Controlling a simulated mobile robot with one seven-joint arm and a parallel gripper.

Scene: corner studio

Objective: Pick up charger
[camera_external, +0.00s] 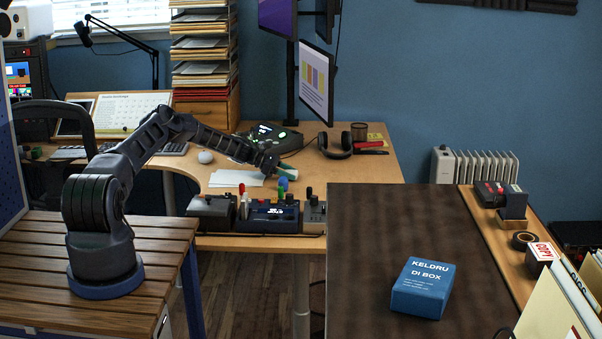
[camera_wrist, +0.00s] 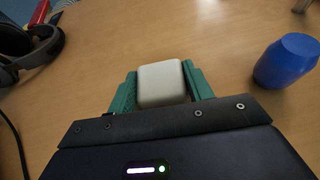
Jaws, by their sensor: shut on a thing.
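The charger (camera_wrist: 162,84) is a small off-white block with rounded edges. In the wrist view it sits between the two green fingers of my gripper (camera_wrist: 160,72), which are shut on its sides. In the external view my gripper (camera_external: 284,172) reaches low over the wooden desk (camera_external: 370,160), near its front middle. I cannot make out the charger in that view. Whether the charger touches the desk or is lifted, I cannot tell.
A blue faceted object (camera_wrist: 287,60) stands right of my gripper in the wrist view. Headphones (camera_wrist: 30,48) lie at left. In the external view, a control panel (camera_external: 270,215) lines the desk's front edge, and white papers (camera_external: 236,178) lie left of my gripper.

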